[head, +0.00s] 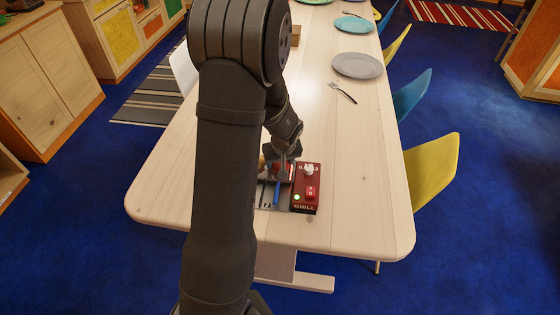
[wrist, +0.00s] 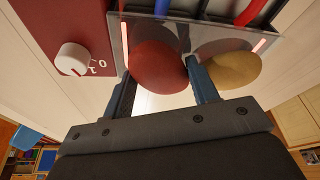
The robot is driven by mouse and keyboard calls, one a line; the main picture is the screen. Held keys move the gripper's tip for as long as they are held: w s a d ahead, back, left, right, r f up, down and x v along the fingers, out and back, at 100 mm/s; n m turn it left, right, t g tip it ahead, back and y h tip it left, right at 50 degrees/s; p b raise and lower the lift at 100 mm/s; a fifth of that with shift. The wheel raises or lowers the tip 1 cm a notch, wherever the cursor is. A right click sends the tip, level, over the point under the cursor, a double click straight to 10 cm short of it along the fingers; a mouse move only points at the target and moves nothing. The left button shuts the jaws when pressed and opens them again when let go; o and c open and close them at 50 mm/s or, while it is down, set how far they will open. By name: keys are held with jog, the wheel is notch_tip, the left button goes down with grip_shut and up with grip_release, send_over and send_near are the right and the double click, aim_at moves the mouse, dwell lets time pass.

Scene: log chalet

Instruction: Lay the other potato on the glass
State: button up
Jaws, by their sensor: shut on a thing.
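My gripper (wrist: 159,70) is shut on a red potato (wrist: 158,72), with one finger on each side of it. A yellow-brown potato (wrist: 228,66) lies just beside the right finger in the wrist view. The dark glass (wrist: 188,20) of the grill lies behind both potatoes in that view; I cannot tell whether the held potato touches it. In the head view my gripper (head: 281,160) is over the far part of the grill, and my arm hides much of the glass.
The grill's red control box (head: 306,190) has a white knob (wrist: 72,58) and a red switch. A blue stick-like thing (head: 277,192) lies on the grill's near part. A grey plate (head: 358,66) and a fork (head: 342,92) are farther along the table. The table right of the grill is clear.

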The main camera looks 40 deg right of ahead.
jog(key=shift+f, duration=0.15)
jog(key=o, duration=0.7)
jog(key=v, duration=1.2)
